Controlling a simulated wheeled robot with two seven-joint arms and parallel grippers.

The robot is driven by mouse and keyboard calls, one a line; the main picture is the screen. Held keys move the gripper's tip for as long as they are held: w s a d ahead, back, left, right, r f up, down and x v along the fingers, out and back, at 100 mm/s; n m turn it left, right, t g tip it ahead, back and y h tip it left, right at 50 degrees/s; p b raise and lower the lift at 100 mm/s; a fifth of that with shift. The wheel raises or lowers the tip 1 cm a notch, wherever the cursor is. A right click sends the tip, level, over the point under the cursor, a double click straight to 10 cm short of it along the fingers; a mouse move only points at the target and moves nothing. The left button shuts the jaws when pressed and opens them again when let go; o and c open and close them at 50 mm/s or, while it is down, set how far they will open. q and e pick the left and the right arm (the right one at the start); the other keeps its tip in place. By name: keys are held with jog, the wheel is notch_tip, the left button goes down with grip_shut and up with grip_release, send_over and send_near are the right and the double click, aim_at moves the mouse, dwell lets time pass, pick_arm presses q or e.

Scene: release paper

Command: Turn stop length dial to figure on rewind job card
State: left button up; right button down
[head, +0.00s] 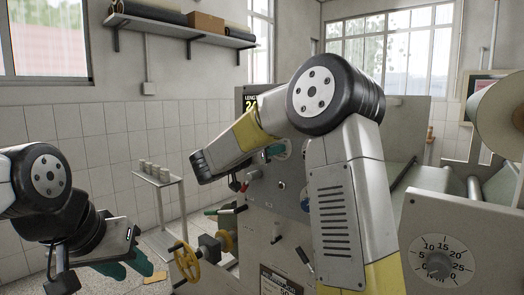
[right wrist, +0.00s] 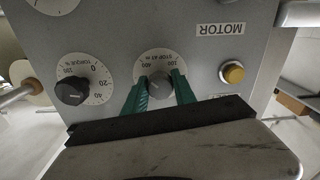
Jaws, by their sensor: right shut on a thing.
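The stop length dial, labelled "STOP AT m", shows in the right wrist view with a grey knob (right wrist: 159,85) on a white scale (right wrist: 157,60). The figures 400 and 100 can be read; the rest of the scale is hidden, and I cannot tell where the knob points. My right gripper (right wrist: 160,90) has its green fingers shut on the knob, one on each side. In the head view this gripper (head: 275,150) is at the panel, partly hidden by my arm. A card with a black header (head: 280,282) shows at the bottom, cut off. My left gripper (head: 125,268) hangs at lower left, away from the panel.
A torque dial (right wrist: 73,91) and a yellow button (right wrist: 233,73) by the MOTOR label flank the stop dial. A partly covered length display (head: 250,102) sits above the panel. A yellow handwheel (head: 186,262) and small side table (head: 158,178) stand left; another dial (head: 440,262) is right.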

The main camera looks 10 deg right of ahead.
jog(key=shift+n, duration=0.3)
jog(key=n, duration=0.4)
jog(key=shift+n, duration=0.3)
jog(key=n, duration=0.4)
jog(key=shift+n, duration=0.3)
jog(key=n, duration=0.8)
jog(key=shift+n, duration=0.5)
jog(key=c, duration=1)
grip_release()
